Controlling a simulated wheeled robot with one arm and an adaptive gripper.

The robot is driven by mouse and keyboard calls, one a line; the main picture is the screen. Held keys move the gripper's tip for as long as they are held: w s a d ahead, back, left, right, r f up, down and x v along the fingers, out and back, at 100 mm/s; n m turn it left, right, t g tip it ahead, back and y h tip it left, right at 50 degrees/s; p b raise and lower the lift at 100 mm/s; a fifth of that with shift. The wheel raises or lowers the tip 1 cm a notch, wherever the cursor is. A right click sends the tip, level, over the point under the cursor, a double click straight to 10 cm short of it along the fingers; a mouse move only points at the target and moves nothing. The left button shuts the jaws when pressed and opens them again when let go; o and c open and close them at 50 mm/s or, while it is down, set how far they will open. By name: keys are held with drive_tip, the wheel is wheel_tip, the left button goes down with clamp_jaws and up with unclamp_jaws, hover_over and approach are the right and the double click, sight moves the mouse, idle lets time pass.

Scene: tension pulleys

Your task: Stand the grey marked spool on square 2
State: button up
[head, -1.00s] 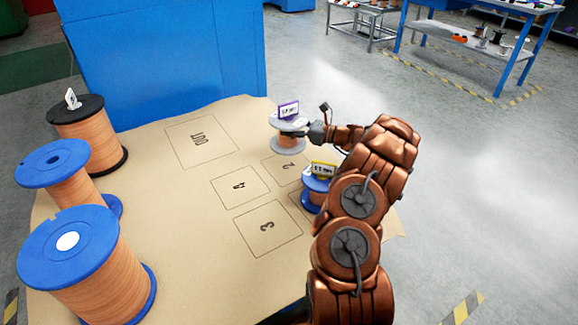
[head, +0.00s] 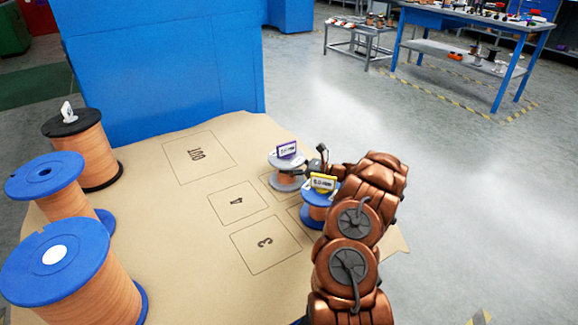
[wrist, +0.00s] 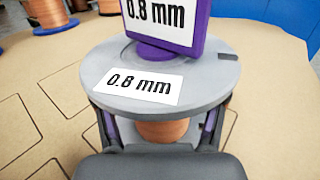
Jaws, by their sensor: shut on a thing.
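The grey spool (head: 287,183) with copper wire and a purple tag (head: 287,150) is upright over square 2 (head: 268,186) in the head view. It covers most of that square; I cannot tell whether its base touches the board. In the wrist view, the grey top flange (wrist: 110,75) carries a "0.8 mm" label (wrist: 138,86) and the purple tag stands on it. My gripper (wrist: 160,128) is shut around the copper-wound middle, below the top flange.
A blue spool (head: 318,214) with a yellow tag stands close in front of the grey spool, beside my arm. Large spools (head: 85,150) line the left edge.

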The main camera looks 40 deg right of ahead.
drive_tip(key=o, duration=1.7)
drive_tip(key=shift+o, duration=0.2)
drive_tip(key=shift+r, duration=0.1)
drive_tip(key=shift+s+d, duration=0.25)
drive_tip(key=shift+s, duration=0.05)
drive_tip(key=p+v, duration=0.3)
drive_tip(key=v, duration=0.8)
drive_tip(key=shift+s+d, duration=0.1)
